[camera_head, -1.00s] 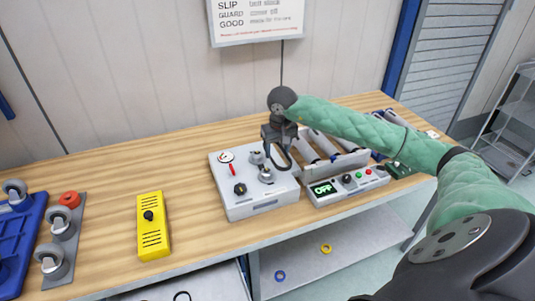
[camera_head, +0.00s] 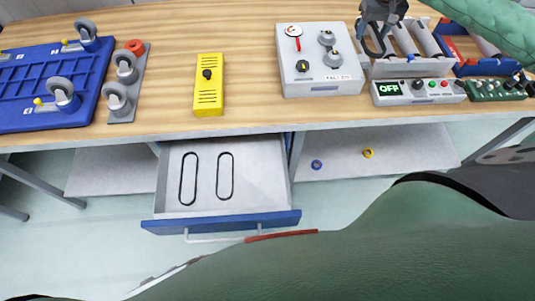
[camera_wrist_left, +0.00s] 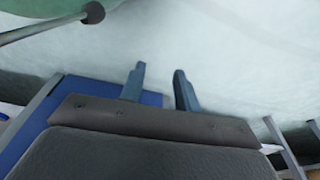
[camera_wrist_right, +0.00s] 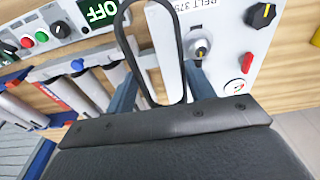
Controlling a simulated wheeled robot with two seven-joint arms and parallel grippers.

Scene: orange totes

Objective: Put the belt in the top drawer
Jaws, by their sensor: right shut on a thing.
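The belt (camera_head: 383,45), a thin black loop, hangs from my right gripper (camera_head: 379,22) above the bench, between the grey machine and the roller unit. In the right wrist view the belt (camera_wrist_right: 181,52) stands between the fingers of my right gripper (camera_wrist_right: 160,82), which is shut on it. The top drawer (camera_head: 220,222) is pulled out under the bench, with a blue front. Two more black belts (camera_head: 189,178) (camera_head: 225,176) lie flat inside it. My left gripper (camera_wrist_left: 160,85) shows open and empty in the left wrist view; its jaws are not visible in the head view.
A grey machine (camera_head: 318,75) with knobs and a gauge, a roller unit (camera_head: 395,68) with an OFF display, a yellow box (camera_head: 208,90) and a blue caster tray (camera_head: 45,90) stand on the bench. Small rings (camera_head: 368,153) lie on the lower shelf. Bare wood separates the yellow box and machine.

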